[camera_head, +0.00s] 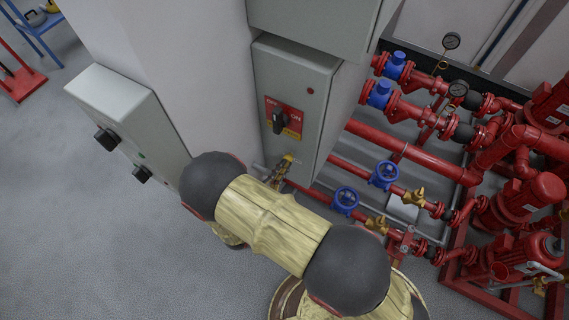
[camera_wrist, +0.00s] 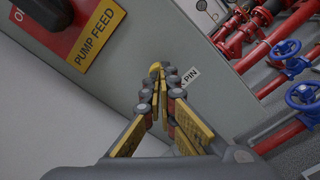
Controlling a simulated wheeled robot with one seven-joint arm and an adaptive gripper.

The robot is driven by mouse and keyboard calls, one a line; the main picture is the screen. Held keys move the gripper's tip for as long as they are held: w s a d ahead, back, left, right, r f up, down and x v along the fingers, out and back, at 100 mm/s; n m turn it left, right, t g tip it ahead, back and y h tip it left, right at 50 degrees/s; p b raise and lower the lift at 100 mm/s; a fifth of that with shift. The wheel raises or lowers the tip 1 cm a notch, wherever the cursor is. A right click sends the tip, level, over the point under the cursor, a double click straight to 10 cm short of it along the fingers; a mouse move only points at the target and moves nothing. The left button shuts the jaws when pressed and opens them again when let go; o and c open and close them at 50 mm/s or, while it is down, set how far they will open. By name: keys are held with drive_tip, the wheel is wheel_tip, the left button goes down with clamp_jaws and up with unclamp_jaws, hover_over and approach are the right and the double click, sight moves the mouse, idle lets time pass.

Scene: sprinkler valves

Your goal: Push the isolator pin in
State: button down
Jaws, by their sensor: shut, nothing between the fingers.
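The isolator panel is a grey box (camera_head: 290,80) on a white column, with a black rotary switch on a red and yellow plate (camera_head: 281,121). In the wrist view this plate (camera_wrist: 84,28) reads PUMP FEED. A small white label reading PIN (camera_wrist: 190,77) is on the panel face. My gripper (camera_wrist: 158,74) is shut and empty, its tips at or very near the panel just left of that label. The pin cannot be made out clearly; a small yellow tip (camera_wrist: 155,67) shows at the fingertips. In the head view my gripper (camera_head: 286,163) is low on the panel, below the switch.
Red pipes (camera_head: 420,150) with blue valve wheels (camera_head: 384,175) and pumps stand right of the panel. A grey box with black knobs (camera_head: 130,130) is on the column's left side.

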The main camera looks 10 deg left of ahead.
drive_tip(key=shift+w, duration=0.1)
drive_tip(key=v, duration=0.5)
idle(0.4)
idle(0.7)
